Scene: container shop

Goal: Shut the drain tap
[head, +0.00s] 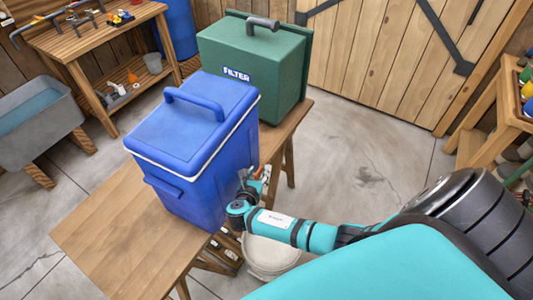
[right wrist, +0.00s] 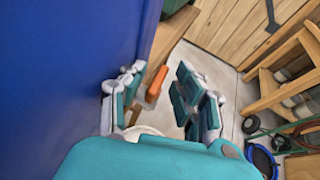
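The blue cooler (head: 195,140) stands upright on the wooden bench with its lid on. The drain tap's orange handle (head: 265,172) shows low at the cooler's right side, partly hidden by my right gripper (head: 251,183). In the right wrist view the orange handle (right wrist: 157,82) appears between the spread fingers of my right gripper (right wrist: 158,95), nearer the left finger. The fingers are open, and I see no clear contact with the handle. The tap's body is mostly hidden. My left gripper is in neither view.
A white bucket (head: 268,262) stands on the floor below the tap, partly behind my right arm. A green filter box (head: 255,62) stands behind the cooler on the bench (head: 105,235). A wooden shelf (head: 490,120) stands at the right; the floor between is open.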

